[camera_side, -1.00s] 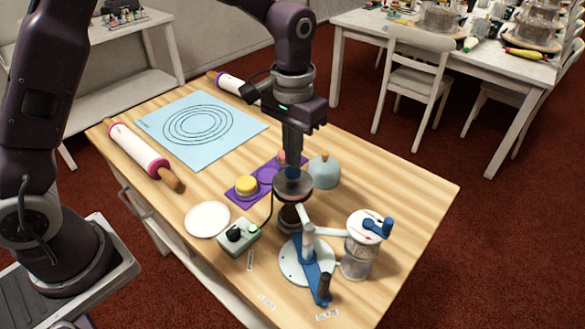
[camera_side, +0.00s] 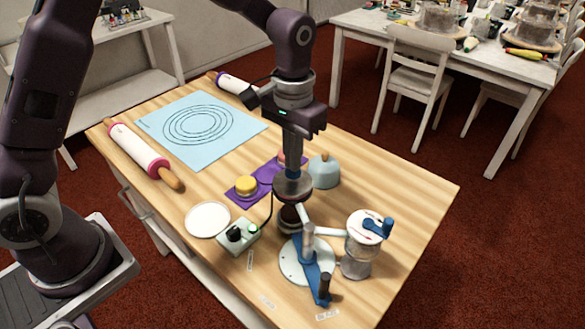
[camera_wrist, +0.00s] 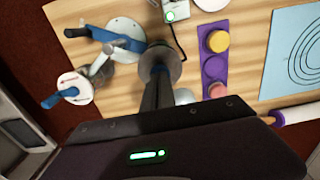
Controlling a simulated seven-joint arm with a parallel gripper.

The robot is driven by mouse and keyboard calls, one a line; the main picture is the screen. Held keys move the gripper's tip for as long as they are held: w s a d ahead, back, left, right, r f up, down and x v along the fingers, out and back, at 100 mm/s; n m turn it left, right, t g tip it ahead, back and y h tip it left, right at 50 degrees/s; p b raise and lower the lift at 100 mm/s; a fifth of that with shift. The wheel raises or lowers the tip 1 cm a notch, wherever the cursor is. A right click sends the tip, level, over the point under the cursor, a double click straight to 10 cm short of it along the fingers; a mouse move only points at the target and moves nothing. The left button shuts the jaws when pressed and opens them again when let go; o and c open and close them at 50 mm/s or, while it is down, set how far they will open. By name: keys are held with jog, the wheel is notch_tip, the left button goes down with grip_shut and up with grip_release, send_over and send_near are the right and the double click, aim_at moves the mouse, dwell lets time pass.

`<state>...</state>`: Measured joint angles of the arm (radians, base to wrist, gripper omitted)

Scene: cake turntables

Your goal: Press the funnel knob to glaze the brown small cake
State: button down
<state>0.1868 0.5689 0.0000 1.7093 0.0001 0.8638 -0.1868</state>
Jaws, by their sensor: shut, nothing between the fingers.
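The funnel (camera_side: 292,188), a dark round bowl, stands near the middle of the table in the side view. It also shows in the wrist view (camera_wrist: 160,58). My gripper (camera_side: 292,178) is shut, empty and pointing down over the funnel's centre, its tips at or very near the knob. The knob itself is hidden behind the fingers, so contact cannot be told. The brown small cake (camera_side: 290,213) sits below the funnel, partly covered by it. In the wrist view my fingers (camera_wrist: 158,78) reach to the funnel's middle.
A blue-armed crank stand (camera_side: 305,262) and a clear canister (camera_side: 360,250) are at front right. A control box (camera_side: 238,237), white plate (camera_side: 207,220), yellow cake (camera_side: 246,186) on a purple tray (camera_side: 240,198) and blue dome (camera_side: 324,172) stand close by. A rolling pin (camera_side: 140,150) lies left.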

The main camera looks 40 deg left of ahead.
jog(key=shift+f, duration=0.85)
jog(key=shift+r, duration=0.5)
jog(key=shift+f, duration=0.4)
dwell(1.3)
notch_tip(320, 180, up, 6)
jog(key=shift+f, duration=0.1)
jog(key=shift+r, duration=0.55)
dwell(0.9)
